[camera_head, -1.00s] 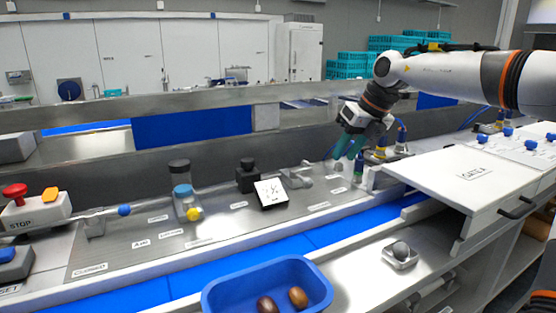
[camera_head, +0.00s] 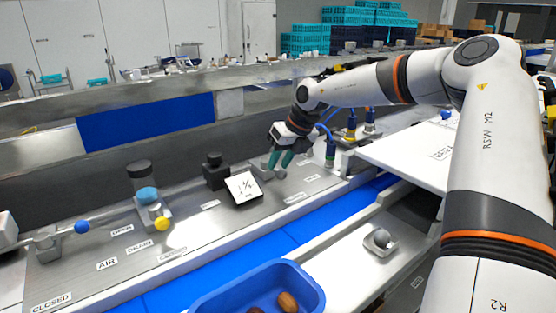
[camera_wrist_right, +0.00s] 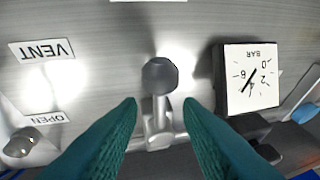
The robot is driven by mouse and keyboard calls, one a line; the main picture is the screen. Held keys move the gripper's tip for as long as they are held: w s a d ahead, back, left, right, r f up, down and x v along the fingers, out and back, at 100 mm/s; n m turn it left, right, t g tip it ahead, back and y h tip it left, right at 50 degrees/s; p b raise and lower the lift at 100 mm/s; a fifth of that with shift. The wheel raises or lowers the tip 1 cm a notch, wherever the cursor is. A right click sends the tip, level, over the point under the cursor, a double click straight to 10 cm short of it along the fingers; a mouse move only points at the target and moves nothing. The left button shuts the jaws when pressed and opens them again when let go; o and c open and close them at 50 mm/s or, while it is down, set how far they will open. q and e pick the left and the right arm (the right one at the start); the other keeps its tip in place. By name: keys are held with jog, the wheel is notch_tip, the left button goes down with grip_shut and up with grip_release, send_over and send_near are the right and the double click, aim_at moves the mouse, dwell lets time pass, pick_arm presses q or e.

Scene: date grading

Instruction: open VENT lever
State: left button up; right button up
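The VENT lever (camera_wrist_right: 160,76) shows in the right wrist view as a short metal stem with a round grey knob, on a metal bracket. The VENT label (camera_wrist_right: 42,49) and an OPEN label (camera_wrist_right: 42,119) lie to its left in that view, upside down. My right gripper (camera_wrist_right: 160,104) is open, with one teal finger on each side of the stem. Gaps show between both fingers and the stem, and the knob sits past the fingertips. In the head view my right gripper (camera_head: 281,160) is low over the panel and partly hides the lever. My left gripper is out of view.
A pressure gauge (camera_head: 243,187) stands beside the lever; it also shows in the wrist view (camera_wrist_right: 251,78). A blue tray (camera_head: 200,304) with dates and a white table (camera_head: 405,160) are nearby.

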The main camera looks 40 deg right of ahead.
jog(key=shift+x, duration=0.85)
jog(key=shift+c, duration=0.4)
grip_shut()
jog(key=shift+s, duration=0.1)
